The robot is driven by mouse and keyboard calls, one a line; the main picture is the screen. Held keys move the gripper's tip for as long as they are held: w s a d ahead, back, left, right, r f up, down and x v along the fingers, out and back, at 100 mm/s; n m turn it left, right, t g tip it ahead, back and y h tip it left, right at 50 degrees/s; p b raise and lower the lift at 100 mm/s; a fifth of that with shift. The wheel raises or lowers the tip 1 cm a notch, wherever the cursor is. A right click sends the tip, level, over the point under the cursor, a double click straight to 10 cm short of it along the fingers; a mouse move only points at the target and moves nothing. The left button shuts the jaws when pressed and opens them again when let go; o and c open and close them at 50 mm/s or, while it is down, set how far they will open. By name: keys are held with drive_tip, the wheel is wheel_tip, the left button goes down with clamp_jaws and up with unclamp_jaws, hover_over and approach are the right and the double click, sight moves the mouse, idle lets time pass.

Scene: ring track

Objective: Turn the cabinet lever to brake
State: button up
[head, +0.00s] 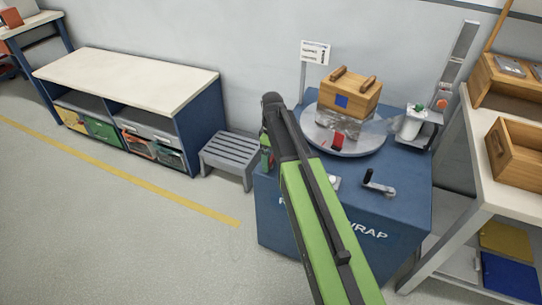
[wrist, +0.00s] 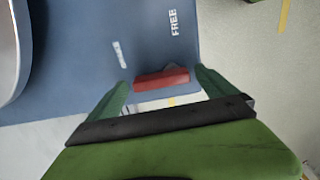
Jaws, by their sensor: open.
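The blue cabinet (head: 290,225) stands at centre right in the head view, with lettering ending in "WRAP" on its front. In the wrist view its blue top (wrist: 75,75) carries the word FREE (wrist: 174,22) and a short white mark. A red lever (wrist: 162,78) shows there, between the green fingertips. My gripper (wrist: 163,88) is open around the lever; I cannot tell whether a finger touches it. A pale patch below the lever is partly hidden by my gripper. In the head view my gripper (head: 267,152) is at the cabinet's left edge and mostly hides the lever.
A round turntable (head: 365,146) on the cabinet carries a wooden box (head: 349,95) on a wrapped load. A crank (head: 379,183) sits at the front right. A grey step stool (head: 229,153) stands close left of the cabinet. The floor in front is clear.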

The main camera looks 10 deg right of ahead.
sight(272, 157)
wheel_tip(272, 157, up, 18)
drive_tip(key=p, duration=1.7)
drive_tip(key=shift+f, duration=0.25)
drive_tip(key=s+r+m+p, duration=0.2)
drive_tip(key=s+m, duration=0.9)
drive_tip(key=s, duration=0.5)
drive_tip(key=shift+s+a, duration=0.2)
drive_tip(key=shift+s, duration=0.2)
